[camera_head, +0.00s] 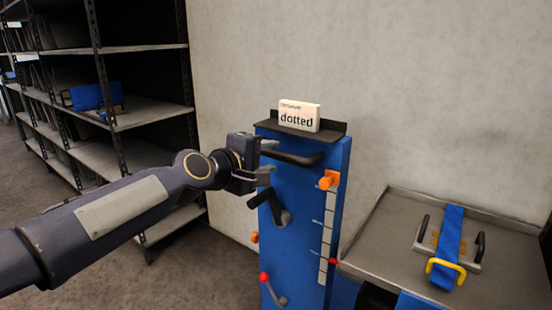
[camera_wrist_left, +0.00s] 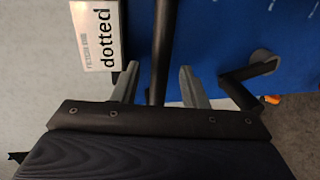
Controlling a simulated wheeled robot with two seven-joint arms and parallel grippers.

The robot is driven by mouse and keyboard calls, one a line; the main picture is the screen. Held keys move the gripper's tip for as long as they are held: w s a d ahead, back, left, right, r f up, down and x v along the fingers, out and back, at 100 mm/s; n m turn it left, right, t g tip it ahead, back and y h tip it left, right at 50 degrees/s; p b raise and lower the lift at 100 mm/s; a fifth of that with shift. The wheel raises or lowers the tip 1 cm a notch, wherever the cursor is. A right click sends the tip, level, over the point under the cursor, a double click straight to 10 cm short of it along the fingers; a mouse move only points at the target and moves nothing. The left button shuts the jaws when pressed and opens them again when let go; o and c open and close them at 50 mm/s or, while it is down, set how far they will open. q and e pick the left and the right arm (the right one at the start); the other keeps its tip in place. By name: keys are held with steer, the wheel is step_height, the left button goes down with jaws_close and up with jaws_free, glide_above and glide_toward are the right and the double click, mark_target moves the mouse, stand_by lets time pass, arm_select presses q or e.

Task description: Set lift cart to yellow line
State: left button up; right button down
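The lift cart (camera_head: 328,215) is a blue upright panel with a black handle bar (camera_head: 296,158) near its top, also in the left wrist view (camera_wrist_left: 159,60). Below the bar is a black crank (camera_head: 282,216), also in the left wrist view (camera_wrist_left: 240,95). A red-knobbed lever (camera_head: 270,290) sits low. A pale scale (camera_head: 326,240) carries an orange pointer (camera_head: 328,180) near its top and a red mark (camera_head: 333,262) lower down. I cannot make out a yellow line. My left gripper (camera_head: 268,160) is open by the bar; its fingers (camera_wrist_left: 158,88) are apart on either side of it.
A "dotted" card (camera_head: 299,116) stands on the cart's top shelf. A grey tray table (camera_head: 385,235) at right holds a blue-strapped item (camera_head: 449,240) with a yellow handle. A dark shelf rack (camera_head: 150,112) stands at left. A pale wall is behind.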

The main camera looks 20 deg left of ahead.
mark_target(274, 156)
arm_select(q)
steer(key=shift+x, duration=1.9)
steer(key=shift+f, duration=0.1)
jaws_close()
